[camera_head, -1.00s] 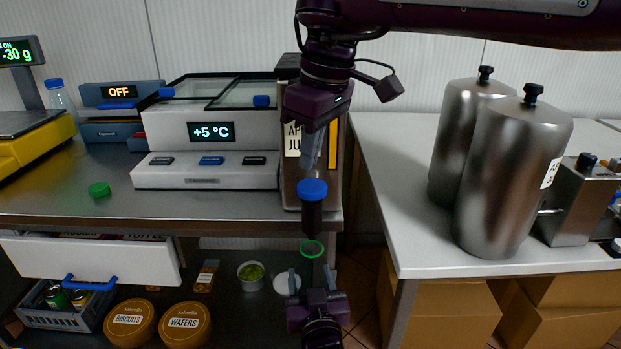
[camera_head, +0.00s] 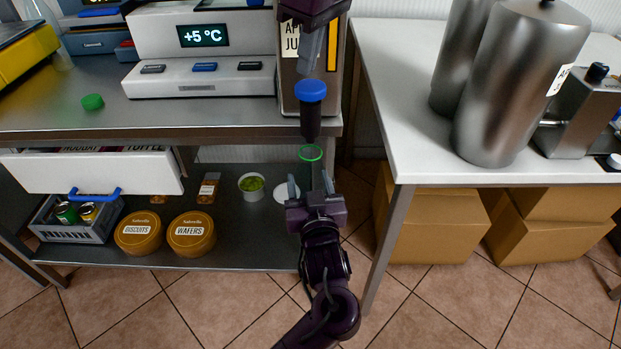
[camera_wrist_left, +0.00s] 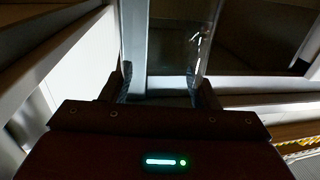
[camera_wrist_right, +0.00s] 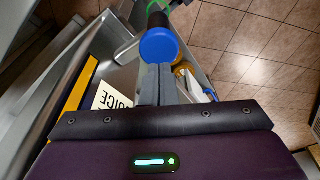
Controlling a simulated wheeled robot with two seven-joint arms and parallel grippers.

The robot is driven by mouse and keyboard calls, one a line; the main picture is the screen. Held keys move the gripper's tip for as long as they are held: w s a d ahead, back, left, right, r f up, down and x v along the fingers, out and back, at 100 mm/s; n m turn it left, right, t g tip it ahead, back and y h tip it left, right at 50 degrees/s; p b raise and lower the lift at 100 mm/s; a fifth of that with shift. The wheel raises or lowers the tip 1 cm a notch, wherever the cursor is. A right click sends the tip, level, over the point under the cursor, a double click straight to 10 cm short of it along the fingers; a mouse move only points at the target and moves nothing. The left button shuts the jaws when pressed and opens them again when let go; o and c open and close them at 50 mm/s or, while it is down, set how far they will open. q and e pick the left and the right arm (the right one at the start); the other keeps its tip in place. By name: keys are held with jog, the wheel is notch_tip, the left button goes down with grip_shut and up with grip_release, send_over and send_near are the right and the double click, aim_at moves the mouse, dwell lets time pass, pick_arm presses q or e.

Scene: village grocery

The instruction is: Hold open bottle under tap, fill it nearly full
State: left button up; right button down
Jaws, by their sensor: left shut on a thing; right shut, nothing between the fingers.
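The black tap (camera_head: 310,124) with a blue top (camera_head: 310,91) stands out from the steel juice dispenser (camera_head: 291,98). The clear bottle (camera_head: 311,160) shows mainly by a green ring at its open neck, just below the tap. My left gripper (camera_head: 309,190) is shut on the bottle from below; its clear wall shows between the fingers in the left wrist view (camera_wrist_left: 172,62). My right gripper (camera_head: 309,67) is shut and empty, its tips at the blue top; whether they touch it is unclear. I cannot tell the liquid level. A green cap (camera_head: 92,102) lies on the counter.
The counter (camera_head: 200,114) holds a cooler (camera_head: 150,80) left of the dispenser. A lower shelf (camera_head: 255,226) carries tins, a crate (camera_head: 75,227) and a small bowl. A white table (camera_head: 400,110) with steel canisters (camera_head: 515,90) is at the right. Tiled floor is clear in front.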

jog(key=shift+f, duration=0.35)
dwell(0.4)
jog(key=shift+f, duration=0.4)
jog(key=shift+f, duration=0.15)
dwell(0.4)
jog(key=shift+f, duration=0.45)
dwell(5.8)
